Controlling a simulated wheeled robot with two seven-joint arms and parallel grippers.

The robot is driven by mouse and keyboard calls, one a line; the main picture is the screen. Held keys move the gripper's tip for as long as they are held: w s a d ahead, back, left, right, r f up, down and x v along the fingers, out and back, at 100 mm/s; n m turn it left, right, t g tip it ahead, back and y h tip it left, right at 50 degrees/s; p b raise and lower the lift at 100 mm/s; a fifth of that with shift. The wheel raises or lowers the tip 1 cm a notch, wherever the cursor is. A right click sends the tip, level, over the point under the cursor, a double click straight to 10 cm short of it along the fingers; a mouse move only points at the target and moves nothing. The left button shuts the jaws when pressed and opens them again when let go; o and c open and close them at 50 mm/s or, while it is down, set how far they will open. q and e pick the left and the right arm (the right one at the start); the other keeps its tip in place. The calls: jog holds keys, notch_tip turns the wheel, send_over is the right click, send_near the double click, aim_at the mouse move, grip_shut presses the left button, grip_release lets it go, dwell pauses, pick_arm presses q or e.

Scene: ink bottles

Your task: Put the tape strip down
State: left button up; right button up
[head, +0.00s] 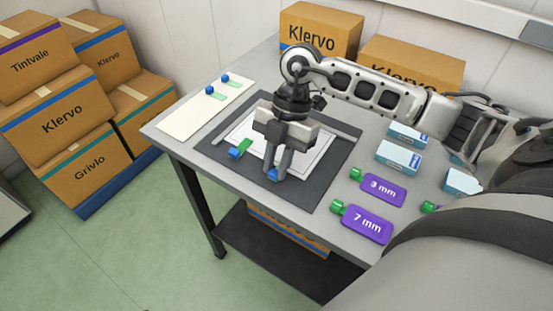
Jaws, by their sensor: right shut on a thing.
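My right gripper (277,165) points down over the front part of the dark mat (324,165), its fingers shut on a small piece with a blue end (272,175). The rest of the held piece is hidden by the fingers, and I cannot tell whether it touches the mat. Another tape strip (243,147), green with a blue end, lies on the mat left of the gripper. Two more strips with blue ends, one of them here (219,96), lie on the white board (190,122) at the table's left. My left gripper is not in view.
A white sheet with a dark outline (312,140) lies on the mat, partly behind my gripper.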

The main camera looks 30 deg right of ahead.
jog(key=o, duration=0.7)
jog(key=v, duration=1.2)
jog(key=shift+s, duration=0.1)
